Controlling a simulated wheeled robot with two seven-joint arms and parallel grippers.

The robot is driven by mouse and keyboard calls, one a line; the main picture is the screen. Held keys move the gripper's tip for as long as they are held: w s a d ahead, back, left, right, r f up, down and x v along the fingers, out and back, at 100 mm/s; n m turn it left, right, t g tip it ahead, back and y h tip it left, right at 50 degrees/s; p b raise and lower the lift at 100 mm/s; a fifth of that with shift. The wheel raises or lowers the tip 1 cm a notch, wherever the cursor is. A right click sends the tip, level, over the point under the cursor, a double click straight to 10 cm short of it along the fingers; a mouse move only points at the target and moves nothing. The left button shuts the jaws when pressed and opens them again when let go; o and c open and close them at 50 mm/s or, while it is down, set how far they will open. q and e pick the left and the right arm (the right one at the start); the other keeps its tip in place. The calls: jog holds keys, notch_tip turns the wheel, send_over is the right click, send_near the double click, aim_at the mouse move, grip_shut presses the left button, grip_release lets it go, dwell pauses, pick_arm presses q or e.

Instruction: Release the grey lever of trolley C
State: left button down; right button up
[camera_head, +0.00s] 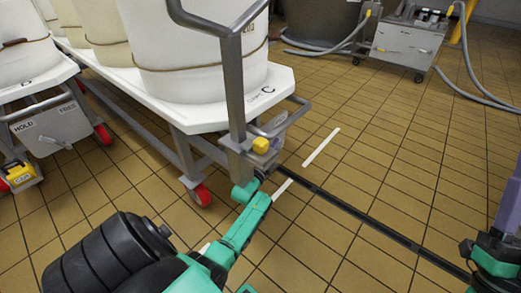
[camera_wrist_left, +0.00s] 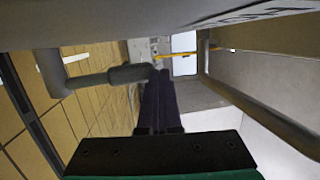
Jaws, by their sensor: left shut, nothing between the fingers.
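Trolley C (camera_head: 225,115) has a white top marked C, with white vats on it. At its near corner, a grey lever (camera_head: 291,104) sticks out beside a grey box, behind the upright handle. In the left wrist view, the lever's thicker grey grip (camera_wrist_left: 130,73) lies beside the tips of my left gripper (camera_wrist_left: 158,75). The dark fingers are together and empty; I cannot tell whether they touch the grip. In the head view my left wrist (camera_head: 247,195) reaches up below that corner, and the fingers are largely hidden behind the handle post.
The upright grey handle (camera_head: 235,85) and a yellow knob (camera_head: 261,145) are close to my left wrist. Trolley D (camera_head: 35,75), with a HOLD/FREE plate, stands at left. A dark floor strip (camera_head: 380,228) runs to the right. The tiled floor at right is mostly clear.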

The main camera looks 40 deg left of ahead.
pick_arm(q)
jog(key=s+d+f+t+b, duration=0.1)
jog(key=s+d+f+b, duration=0.3)
jog(key=s, duration=0.6)
jog(key=s+a+f+t+b, duration=0.1)
jog(key=s+f+t+b, duration=0.1)
jog(key=s+f, duration=0.6)
jog(key=w+d+n+g+h, duration=0.3)
jog(key=w+d+n+g, duration=0.1)
jog(key=d, duration=0.1)
jog(key=s+d+r+n+g+h+p, duration=0.2)
jog(key=d+p, duration=0.2)
jog(key=d, duration=0.3)
jog(key=s+d+r+n+g+h+p, duration=0.2)
jog(key=d+p, duration=0.3)
jog(key=d, duration=0.3)
jog(key=shift+d+r+n+g+h, duration=0.15)
jog(key=shift+d+n+g+h, duration=0.15)
jog(key=shift+n+h, duration=0.35)
jog(key=shift+s, duration=0.1)
